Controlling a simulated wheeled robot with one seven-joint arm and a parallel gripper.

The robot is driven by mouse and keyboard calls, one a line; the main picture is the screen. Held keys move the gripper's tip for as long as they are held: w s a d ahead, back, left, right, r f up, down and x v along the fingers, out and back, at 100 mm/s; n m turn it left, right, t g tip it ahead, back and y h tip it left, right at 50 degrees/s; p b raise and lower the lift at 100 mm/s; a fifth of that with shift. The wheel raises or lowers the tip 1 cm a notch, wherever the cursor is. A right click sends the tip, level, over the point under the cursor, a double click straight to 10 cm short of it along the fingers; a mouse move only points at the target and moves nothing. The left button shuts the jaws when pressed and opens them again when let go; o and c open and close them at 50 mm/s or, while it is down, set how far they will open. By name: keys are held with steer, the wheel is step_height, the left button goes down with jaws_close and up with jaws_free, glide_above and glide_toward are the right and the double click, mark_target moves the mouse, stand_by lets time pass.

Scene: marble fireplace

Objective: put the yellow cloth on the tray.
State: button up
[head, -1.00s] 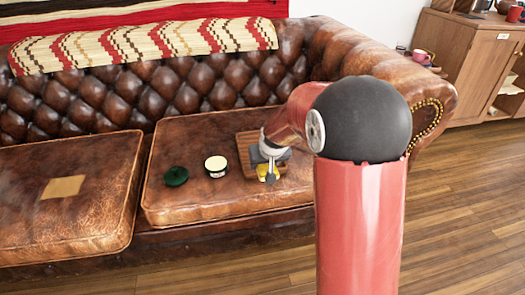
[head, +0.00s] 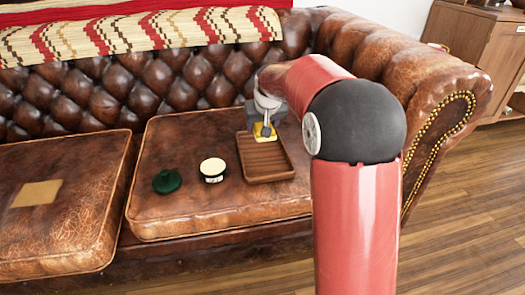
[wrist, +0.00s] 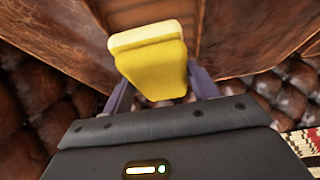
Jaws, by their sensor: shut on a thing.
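My gripper (head: 265,131) is shut on a bright yellow folded cloth (wrist: 155,65), which looks like a thick block with a paler layer at its end. The cloth also shows in the head view (head: 264,137), at the far end of the brown wooden tray (head: 268,176). I cannot tell whether the cloth touches the tray or hangs just above it. The tray lies on the right seat cushion of the leather sofa, and its near part is bare. In the wrist view the cloth sits between both fingers.
A flat tan square (head: 37,193) lies on the left cushion. The tufted sofa back (head: 180,85) rises close behind my gripper.

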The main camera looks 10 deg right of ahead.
mark_target(261, 152)
step_height(261, 152, down, 8)
steer(key=shift+f+b, duration=0.25)
steer(key=shift+b, duration=0.35)
steer(key=shift+f, duration=0.2)
steer(key=o, duration=0.9)
